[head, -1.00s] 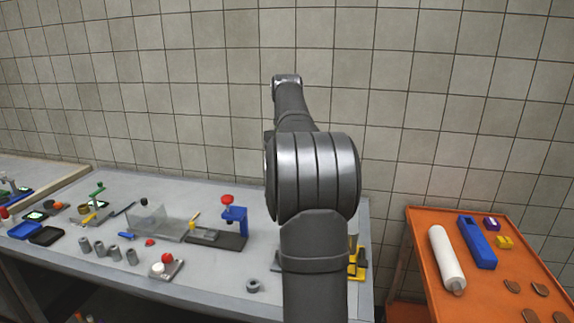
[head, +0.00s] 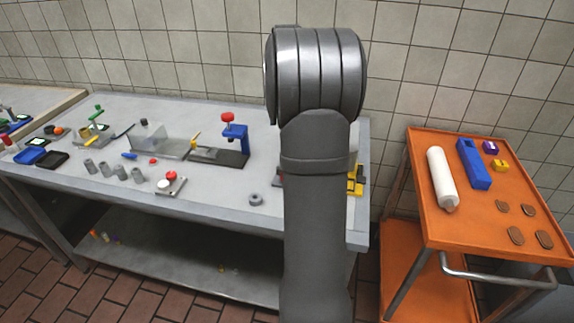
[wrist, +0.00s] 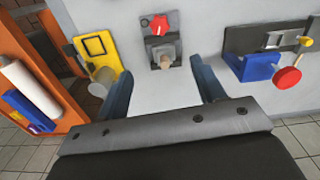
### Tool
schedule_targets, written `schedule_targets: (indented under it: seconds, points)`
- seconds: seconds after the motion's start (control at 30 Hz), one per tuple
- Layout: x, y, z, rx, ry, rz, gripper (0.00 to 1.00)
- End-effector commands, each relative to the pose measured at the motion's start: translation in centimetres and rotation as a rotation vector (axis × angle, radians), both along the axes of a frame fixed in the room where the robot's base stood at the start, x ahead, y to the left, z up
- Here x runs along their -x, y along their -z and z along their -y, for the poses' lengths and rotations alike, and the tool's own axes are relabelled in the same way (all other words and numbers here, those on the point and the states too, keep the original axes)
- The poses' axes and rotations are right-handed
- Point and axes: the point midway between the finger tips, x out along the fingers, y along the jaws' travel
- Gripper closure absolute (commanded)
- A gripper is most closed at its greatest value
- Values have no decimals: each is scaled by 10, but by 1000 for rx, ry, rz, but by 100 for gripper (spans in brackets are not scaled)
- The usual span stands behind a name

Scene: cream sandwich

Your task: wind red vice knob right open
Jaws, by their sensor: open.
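A red star-shaped knob (wrist: 160,25) shows at the top centre of the wrist view. It sits on a small grey vice (wrist: 157,54) with a tan piece at its front. My gripper (wrist: 162,70) is open and empty, with its two blue-grey fingers spread wide. In the picture the vice lies just above the gap between the fingertips, and neither finger appears to touch it. In the head view my arm covers most of the vice, and my gripper is hidden there.
A yellow frame (wrist: 95,46) stands left of the vice. A blue press (head: 235,140) with a red top (head: 228,117) stands on the bench; in the wrist view it is at right. An orange cart (head: 440,225) holds a white roll (head: 442,178). Bare grey bench surrounds the vice.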

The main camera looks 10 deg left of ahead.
Motion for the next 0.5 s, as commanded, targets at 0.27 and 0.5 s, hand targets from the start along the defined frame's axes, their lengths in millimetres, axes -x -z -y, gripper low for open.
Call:
schedule_targets:
  seconds: [0.27,0.5]
  points:
    - [5,29,1,-1,133,1,37]
    - [6,71,1,0,131,-1,37]
